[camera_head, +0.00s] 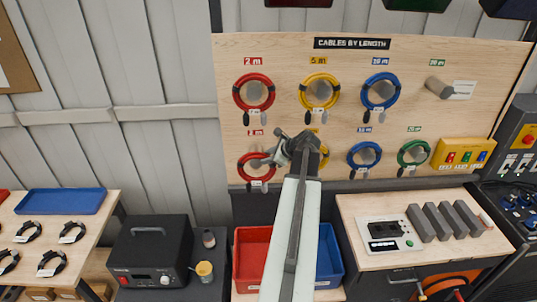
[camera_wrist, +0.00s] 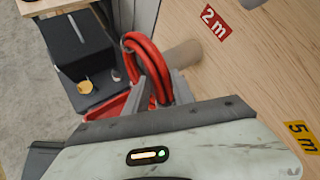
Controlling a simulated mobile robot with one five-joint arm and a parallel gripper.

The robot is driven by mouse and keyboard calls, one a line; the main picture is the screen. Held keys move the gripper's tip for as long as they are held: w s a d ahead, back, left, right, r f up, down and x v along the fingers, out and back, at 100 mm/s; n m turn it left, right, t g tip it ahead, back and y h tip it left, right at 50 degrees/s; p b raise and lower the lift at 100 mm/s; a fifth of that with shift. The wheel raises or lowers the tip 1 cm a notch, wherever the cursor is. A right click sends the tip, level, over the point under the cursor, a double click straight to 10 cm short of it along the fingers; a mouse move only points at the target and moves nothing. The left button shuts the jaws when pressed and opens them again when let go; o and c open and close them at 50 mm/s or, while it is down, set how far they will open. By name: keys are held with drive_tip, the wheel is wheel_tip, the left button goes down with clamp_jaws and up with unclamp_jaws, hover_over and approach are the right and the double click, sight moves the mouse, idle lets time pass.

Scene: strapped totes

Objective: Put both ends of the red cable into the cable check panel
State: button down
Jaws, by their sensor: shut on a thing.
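A coiled red cable (camera_head: 243,171) is at the lower left hook of the wooden board, under a "2 m" label. It also shows in the wrist view (camera_wrist: 146,50). My gripper (camera_head: 268,158) is shut on this coil; its fingers (camera_wrist: 162,92) close on the coil's near lower part. The coil is beside the grey peg (camera_wrist: 183,54); I cannot tell if it still hangs on it. A second red coil (camera_head: 240,88) hangs above. A white panel with a dark screen and green button (camera_head: 388,235), probably the cable check panel, lies on the right bench. Both cable ends are unclear.
Yellow (camera_head: 319,76), blue (camera_head: 364,88) and green (camera_head: 401,152) coils hang on the board (camera_head: 440,60). A red bin (camera_head: 250,232) and a blue bin (camera_head: 330,262) stand below. Grey blocks (camera_head: 437,222) sit beside the panel. A black box (camera_head: 150,255) stands at left.

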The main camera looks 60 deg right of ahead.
drive_tip(key=shift+s+a, duration=0.7)
drive_tip(key=shift+a, duration=0.25)
drive_tip(key=shift+s+a, duration=0.65)
drive_tip(key=shift+a, duration=0.3)
